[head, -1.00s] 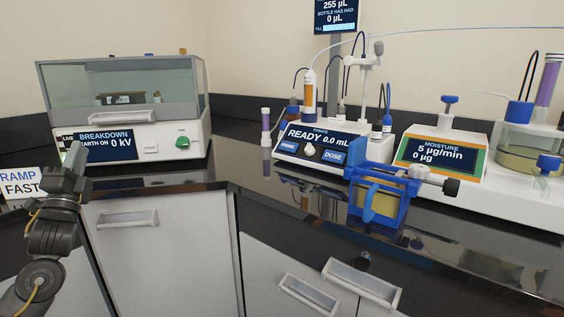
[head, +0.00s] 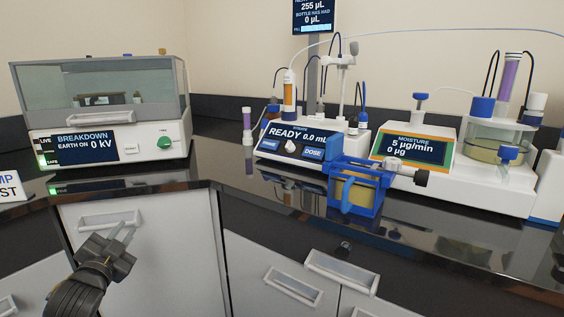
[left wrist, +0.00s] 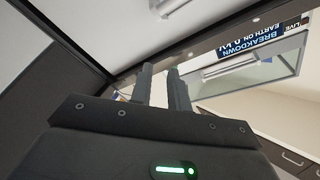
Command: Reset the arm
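My left gripper (head: 123,230) is at the lower left of the head view, in front of the white cabinet doors and below the bench edge. Its two fingers point up and to the right with a gap between them, and nothing is held. In the left wrist view its fingers (left wrist: 159,70) also stand apart and empty, clear of the cabinet fronts. The breakdown tester (head: 105,108) stands on the bench above and behind it. My right gripper is in neither view.
The black bench (head: 215,170) overhangs cabinets with handles (head: 108,220). On it stand a titrator (head: 295,145) reading READY, a blue-framed holder (head: 357,188) near the front edge, and a moisture meter (head: 417,149). Space in front of the cabinets looks free.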

